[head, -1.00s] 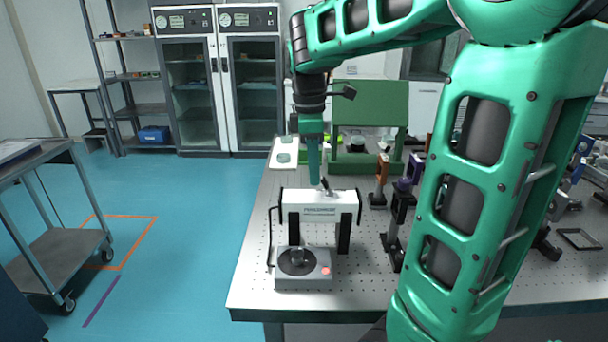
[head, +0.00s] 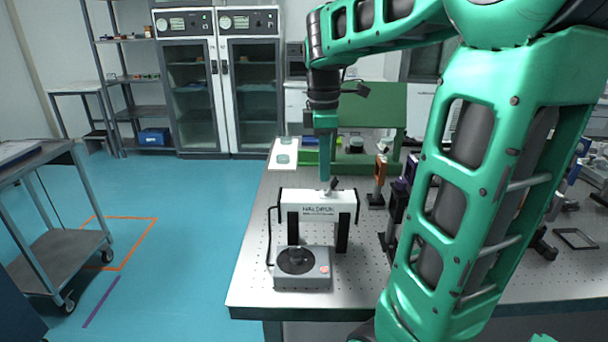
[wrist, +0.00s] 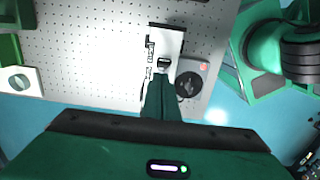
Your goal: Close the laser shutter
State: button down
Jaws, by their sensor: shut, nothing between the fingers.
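The laser unit (head: 300,203) is a white box raised on black posts near the front left of the optical table. A small dark lever (head: 333,186) stands on its top and leans up to the right. My gripper (head: 325,183) is shut and empty, pointing down at the box top just left of the lever; I cannot tell whether they touch. In the wrist view, the shut fingers (wrist: 161,82) reach toward the white box (wrist: 168,38), with the dark lever (wrist: 163,63) just beyond their tips.
A grey unit with a black round knob and red button (head: 303,270) sits in front of the laser unit. Dark optic mounts (head: 396,210) stand to the right, near my arm. A green hood (head: 375,105) stands behind. The perforated table (head: 255,250) is bare at front left.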

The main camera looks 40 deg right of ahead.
jog(key=shift+r, duration=0.1)
jog(key=shift+r, duration=0.7)
jog(key=shift+w+a+r, duration=0.15)
jog(key=shift+w+a, duration=0.05)
jog(key=shift+a, duration=0.05)
notch_tip(320, 180, up, 2)
jog(key=w+a, duration=0.2)
notch_tip(320, 180, up, 5)
send_over(334, 179)
jog(key=shift+s+d+r, duration=0.55)
jog(key=shift+d, duration=0.1)
